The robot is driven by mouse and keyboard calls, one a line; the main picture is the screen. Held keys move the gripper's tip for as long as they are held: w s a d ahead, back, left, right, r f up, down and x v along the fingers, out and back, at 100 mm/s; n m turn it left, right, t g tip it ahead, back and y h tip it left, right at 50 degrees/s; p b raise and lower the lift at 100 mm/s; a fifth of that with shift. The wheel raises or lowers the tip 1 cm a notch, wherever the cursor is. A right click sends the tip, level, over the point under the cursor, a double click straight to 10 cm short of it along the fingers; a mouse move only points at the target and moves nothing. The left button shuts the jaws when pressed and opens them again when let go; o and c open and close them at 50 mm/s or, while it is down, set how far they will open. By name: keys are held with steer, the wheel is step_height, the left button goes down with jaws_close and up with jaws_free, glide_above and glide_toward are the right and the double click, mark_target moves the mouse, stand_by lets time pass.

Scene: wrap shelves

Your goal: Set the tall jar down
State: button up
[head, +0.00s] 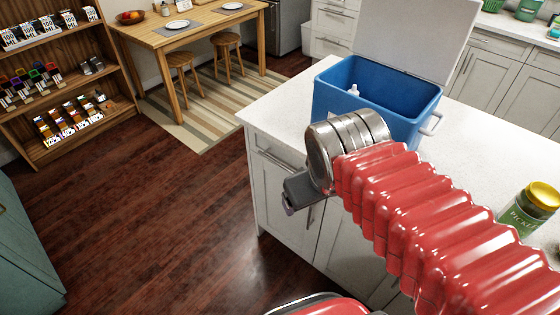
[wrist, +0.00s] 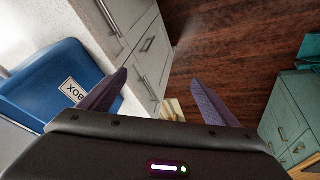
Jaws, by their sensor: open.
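A green jar with a yellow lid and a label reading "PICKL" (head: 530,210) stands upright on the white counter (head: 470,165) at the right edge of the head view. It is the only jar I see near me; I cannot tell for certain that it is the tall jar. My gripper (wrist: 160,78) is open in the wrist view, with two purple fingers spread and nothing between them. In the head view my gripper (head: 298,192) hangs past the counter's front edge, well left of the jar. Its fingers are mostly hidden there.
A blue box (head: 335,95) with its white lid (head: 410,35) raised stands on the counter behind my arm; it also shows close in the wrist view (wrist: 50,80). A small white item (head: 353,92) is inside. A wooden shelf (head: 75,90), table (head: 150,40) and stools stand left. Floor between is clear.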

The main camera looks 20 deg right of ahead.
steer(key=shift+m+t+y, duration=0.4)
steer(key=shift+t+y, duration=0.1)
steer(key=shift+y, duration=0.2)
steer(key=a, duration=0.1)
steer(key=a+r, duration=0.1)
steer(key=a, duration=0.2)
steer(key=shift+a+r, duration=0.25)
steer(key=shift+o, duration=0.3)
